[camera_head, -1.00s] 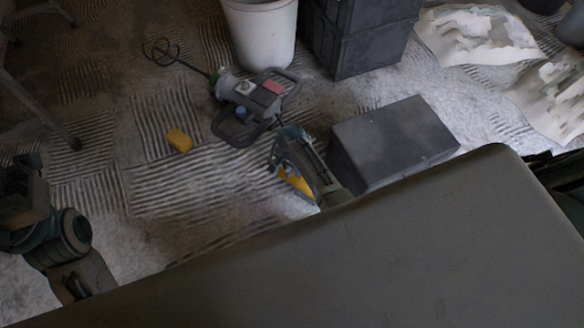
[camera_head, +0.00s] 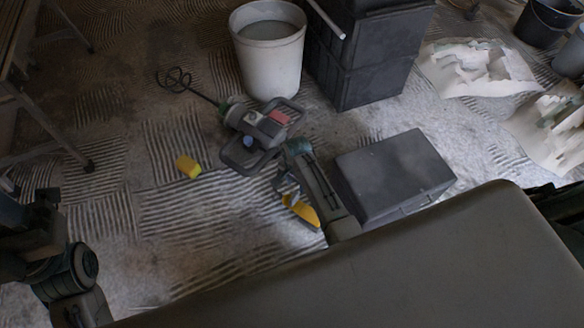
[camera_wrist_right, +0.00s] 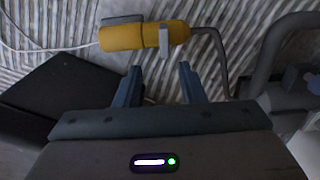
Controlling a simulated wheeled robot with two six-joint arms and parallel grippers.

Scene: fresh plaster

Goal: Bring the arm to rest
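My right gripper (camera_head: 288,192) is low over the floor, left of the dark grey box. In the right wrist view its two fingers (camera_wrist_right: 158,82) are apart with nothing between them. A yellow tool with a bent grey rod (camera_wrist_right: 145,37) lies on the floor just beyond the fingertips, apart from them. What looks like the same yellow tool (camera_head: 301,211) shows beside the gripper in the head view, partly hidden by it. Part of my left arm (camera_head: 65,275) shows at the lower left; its fingers do not show.
A mixer (camera_head: 262,132) lies near the right gripper; a dark grey box (camera_head: 395,172) stands right of it. A yellow block (camera_head: 188,166) lies on the ridged floor. A white bucket (camera_head: 268,60), dark stacked crates (camera_head: 370,60) and crumpled sheets (camera_head: 478,68) are farther back.

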